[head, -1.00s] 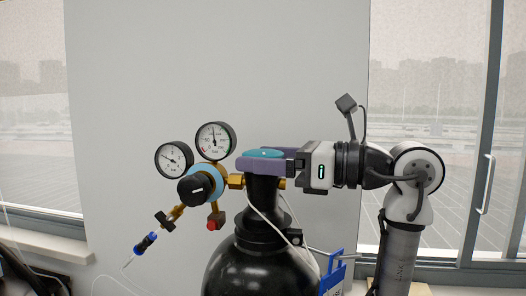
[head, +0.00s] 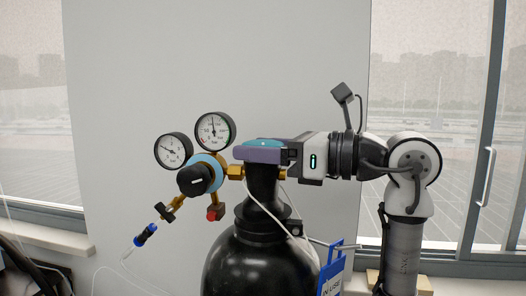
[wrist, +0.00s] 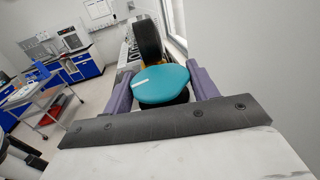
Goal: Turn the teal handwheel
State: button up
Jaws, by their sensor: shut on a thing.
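The teal handwheel (head: 264,142) sits on top of the neck of a black gas cylinder (head: 262,262). In the head view only its upper face shows above my near finger. In the wrist view the teal handwheel (wrist: 165,86) shows with a white mark on its left side. My gripper (head: 250,154) reaches in from the right, level with the wheel. Its purple fingers stand on either side of the wheel, shut on it. The wheel's underside and far edge are hidden in the head view.
A regulator with two round gauges (head: 213,130) and a black-and-blue knob (head: 198,178) projects left of the cylinder neck. A thin hose hangs from it. A blue tag (head: 332,272) hangs at the cylinder's right. A wall panel stands behind. Blue cabinets (wrist: 86,64) show in the wrist view.

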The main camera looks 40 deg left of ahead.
jog(key=shift+w+d+m+t, duration=0.1)
jog(key=shift+m+t, duration=0.3)
jog(key=shift+t, duration=0.2)
jog(key=shift+m+t+y+b, duration=0.5)
jog(key=shift+m+t+b, duration=0.3)
jog(key=shift+t, duration=0.4)
jog(key=o, duration=0.8)
jog(key=shift+o, duration=0.2)
jog(key=w+d+b, duration=0.2)
jog(key=d+b, duration=0.1)
jog(key=d, duration=1)
jog(key=shift+d, duration=0.3)
